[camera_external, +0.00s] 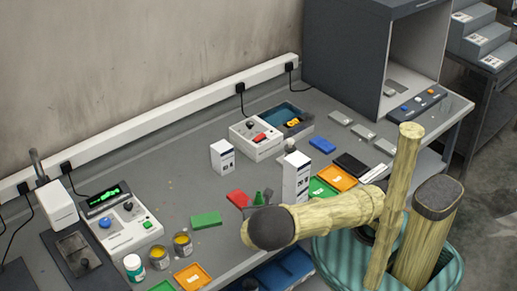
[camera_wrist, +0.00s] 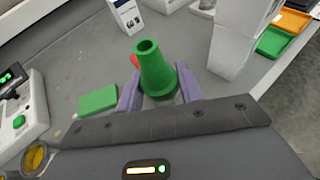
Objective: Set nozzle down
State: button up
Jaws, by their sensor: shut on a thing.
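The nozzle (camera_wrist: 156,70) is a green, hollow, tapered piece, wide at the base and open at its narrow top. In the wrist view it stands nearly upright between the two purple fingers of my gripper (camera_wrist: 159,90), which is shut on it. In the external view a small part of the green nozzle (camera_external: 258,198) shows just beyond the end of my arm, which hides most of my gripper. I cannot tell whether its base touches the grey bench (camera_external: 180,200).
A green block (camera_external: 206,220) and a red block (camera_external: 238,199) lie to the left. A tall white box (camera_external: 296,178) stands close on the right, another white box (camera_external: 222,157) behind. Green (camera_external: 322,188) and orange (camera_external: 338,177) trays lie further right. Bare bench shows behind the green block.

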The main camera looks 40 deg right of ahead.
jog(key=shift+f+p, duration=0.35)
jog(key=shift+f, duration=2.4)
jog(key=shift+f, duration=0.15)
jog(key=shift+f+p, duration=0.3)
jog(key=shift+f, duration=1.65)
jog(key=shift+f, duration=0.15)
jog(key=o, duration=1)
jog(key=b+v, duration=0.2)
jog(key=v, duration=1)
